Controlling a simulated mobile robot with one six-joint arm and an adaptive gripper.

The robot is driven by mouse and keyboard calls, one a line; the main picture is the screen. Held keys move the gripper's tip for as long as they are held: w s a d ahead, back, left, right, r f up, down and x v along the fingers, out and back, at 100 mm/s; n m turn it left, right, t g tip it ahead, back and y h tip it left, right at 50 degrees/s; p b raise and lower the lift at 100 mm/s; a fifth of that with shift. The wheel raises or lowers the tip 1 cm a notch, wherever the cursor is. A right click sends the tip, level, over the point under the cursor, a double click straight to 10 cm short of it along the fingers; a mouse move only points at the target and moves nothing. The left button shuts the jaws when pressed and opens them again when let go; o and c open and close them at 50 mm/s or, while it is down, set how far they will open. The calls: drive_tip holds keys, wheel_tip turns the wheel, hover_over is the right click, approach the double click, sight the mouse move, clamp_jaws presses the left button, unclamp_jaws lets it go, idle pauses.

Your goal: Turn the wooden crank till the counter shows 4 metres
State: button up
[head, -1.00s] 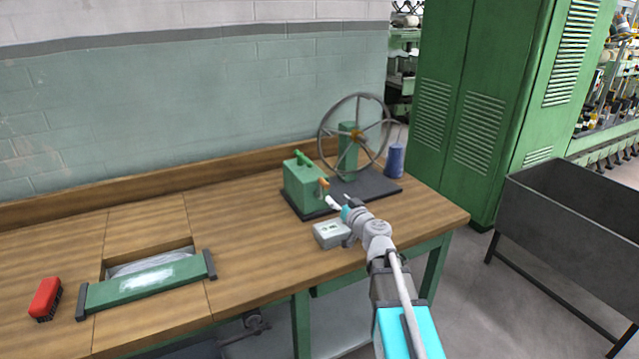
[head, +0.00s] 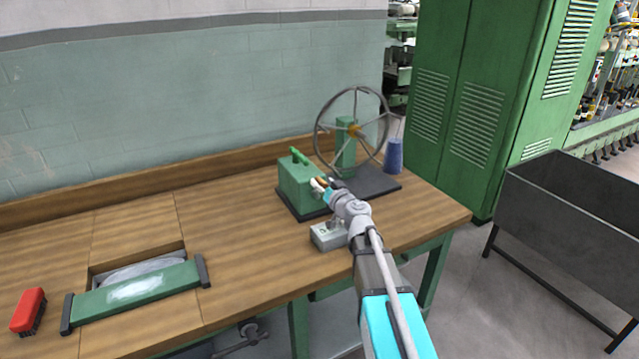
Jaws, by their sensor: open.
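The wooden crank handle (head: 321,180) is on the front right of the green box (head: 295,182), partly hidden by my gripper. My gripper (head: 322,187) is open, with its fingertips at the handle. I cannot tell whether they touch it. Behind stands a large spoked wheel (head: 331,97) on a green post (head: 345,150). A small grey box (head: 322,240) sits on the bench in front, partly behind my arm. It may be the counter, but no reading is legible.
The wooden bench (head: 235,225) is clear left of the green box. A green-framed piece (head: 135,292) and red brush (head: 28,312) are at left. A dark trough (head: 570,215) stands right of the bench.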

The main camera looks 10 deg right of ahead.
drive_tip(key=shift+a, duration=0.15)
drive_tip(key=shift+c, duration=1)
drive_tip(key=shift+a, duration=0.1)
clamp_jaws()
drive_tip(key=shift+d, duration=0.25)
